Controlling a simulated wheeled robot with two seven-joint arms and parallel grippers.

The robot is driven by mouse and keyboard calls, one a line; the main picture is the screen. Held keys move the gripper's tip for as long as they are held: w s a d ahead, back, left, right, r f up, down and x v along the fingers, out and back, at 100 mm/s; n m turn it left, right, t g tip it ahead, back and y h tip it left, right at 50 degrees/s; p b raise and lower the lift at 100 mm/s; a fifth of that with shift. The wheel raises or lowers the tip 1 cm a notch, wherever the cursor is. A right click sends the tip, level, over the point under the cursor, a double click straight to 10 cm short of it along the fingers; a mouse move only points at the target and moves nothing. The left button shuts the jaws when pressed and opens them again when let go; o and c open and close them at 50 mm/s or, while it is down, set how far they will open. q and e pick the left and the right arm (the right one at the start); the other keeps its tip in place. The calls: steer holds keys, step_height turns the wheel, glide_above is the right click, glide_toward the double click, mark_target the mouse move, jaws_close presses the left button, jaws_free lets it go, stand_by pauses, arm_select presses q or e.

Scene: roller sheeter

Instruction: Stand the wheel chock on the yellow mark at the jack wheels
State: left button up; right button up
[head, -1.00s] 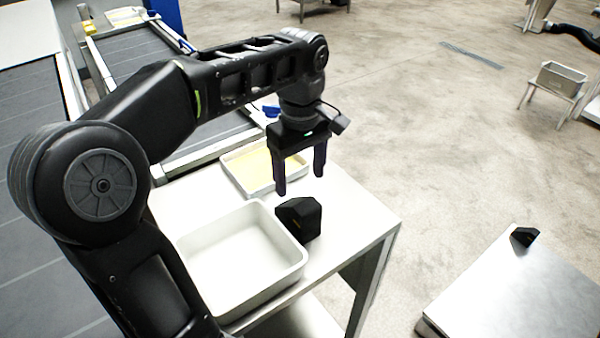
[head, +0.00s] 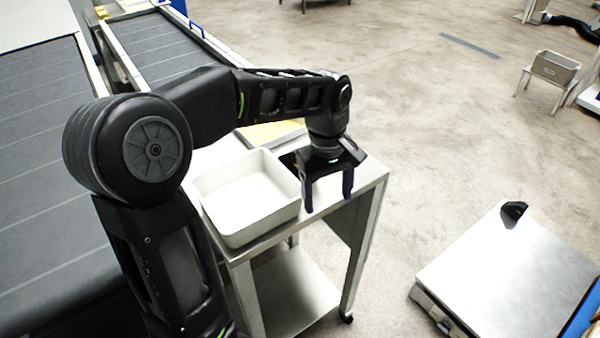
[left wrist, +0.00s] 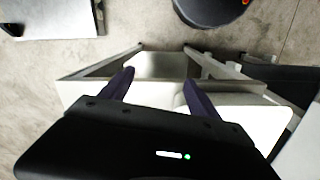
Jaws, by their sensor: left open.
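A black wedge-shaped block (head: 514,213) that looks like a wheel chock sits on the far edge of the flat silver platform (head: 500,280) at the right. A similar black block on the steel table is now mostly or wholly hidden behind my left gripper. My left gripper (head: 328,203) points down at the table's right side, fingers apart and nothing visible between them. In the left wrist view the open fingers (left wrist: 159,76) show over the table. I cannot make out the jack wheels or a yellow mark beside them. My right gripper is not in view.
A white empty bin (head: 245,215) stands on the steel table (head: 370,182), left of my gripper. A shallow tray with yellow contents (head: 270,134) lies behind it. Conveyor belts (head: 40,190) fill the left. Open floor (head: 430,150) lies between the table and platform.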

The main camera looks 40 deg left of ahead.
arm_select(q)
steer(key=s+d+f+m+h, duration=0.1)
steer(key=d+f+m, duration=0.1)
steer(key=d+f, duration=0.45)
steer(key=s+d+f+m+h+b, duration=0.1)
steer(key=d+f+m, duration=0.15)
steer(key=f, duration=0.75)
steer(key=d+f+m+h, duration=0.1)
steer(key=d+f+m, duration=0.1)
steer(key=d+f, duration=0.45)
steer(key=s+d+f+m, duration=0.2)
steer(key=s+d+f, duration=0.1)
steer(key=s+f, duration=0.4)
steer(key=s+d+f+m+b, duration=0.1)
steer(key=s+d+f+m, duration=0.1)
steer(key=s+f, duration=0.6)
steer(key=shift+d, duration=0.75)
steer(key=shift+c, duration=0.3)
